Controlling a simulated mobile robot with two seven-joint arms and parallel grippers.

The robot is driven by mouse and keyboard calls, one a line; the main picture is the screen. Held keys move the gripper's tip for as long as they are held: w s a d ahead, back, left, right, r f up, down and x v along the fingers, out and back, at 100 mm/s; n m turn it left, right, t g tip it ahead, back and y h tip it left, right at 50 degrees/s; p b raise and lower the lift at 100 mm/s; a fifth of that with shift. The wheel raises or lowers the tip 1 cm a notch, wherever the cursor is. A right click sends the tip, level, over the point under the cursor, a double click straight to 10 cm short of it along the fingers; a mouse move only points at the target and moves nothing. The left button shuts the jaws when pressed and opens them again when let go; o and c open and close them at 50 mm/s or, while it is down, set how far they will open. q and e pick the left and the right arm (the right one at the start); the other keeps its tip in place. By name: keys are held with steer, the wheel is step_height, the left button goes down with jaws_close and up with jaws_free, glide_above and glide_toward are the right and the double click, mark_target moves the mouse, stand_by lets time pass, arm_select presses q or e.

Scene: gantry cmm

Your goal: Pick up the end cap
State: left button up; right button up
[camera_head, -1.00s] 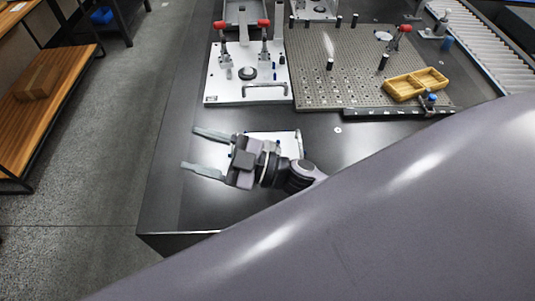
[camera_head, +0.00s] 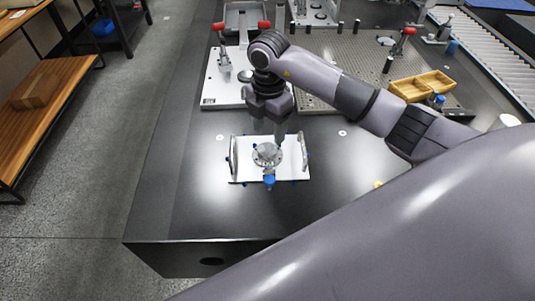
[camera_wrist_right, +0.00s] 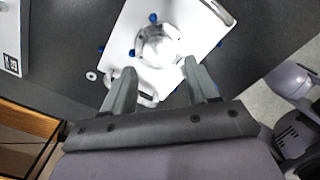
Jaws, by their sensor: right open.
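The end cap appears to be the round, flanged grey metal piece (camera_head: 267,153) on a white plate with two handles (camera_head: 292,172). In the right wrist view, the round piece (camera_wrist_right: 158,45) looks bright and lies just beyond the fingertips, with the white plate (camera_wrist_right: 208,28) around it. My right gripper (camera_head: 271,132) points down over the plate, close to the round piece. In the right wrist view its two fingers (camera_wrist_right: 160,68) are apart with nothing held between them. My left gripper is not in view.
Blue pins (camera_head: 269,181) edge the white plate. The dark table (camera_head: 180,200) is clear at left.

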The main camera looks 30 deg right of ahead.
mark_target(267, 148)
step_height(267, 148, down, 6)
steer(key=shift+a+f, duration=0.15)
steer(key=shift+f, duration=0.1)
steer(key=shift+w+r, duration=0.1)
steer(key=c, duration=0.8)
steer(key=shift+c, duration=0.2)
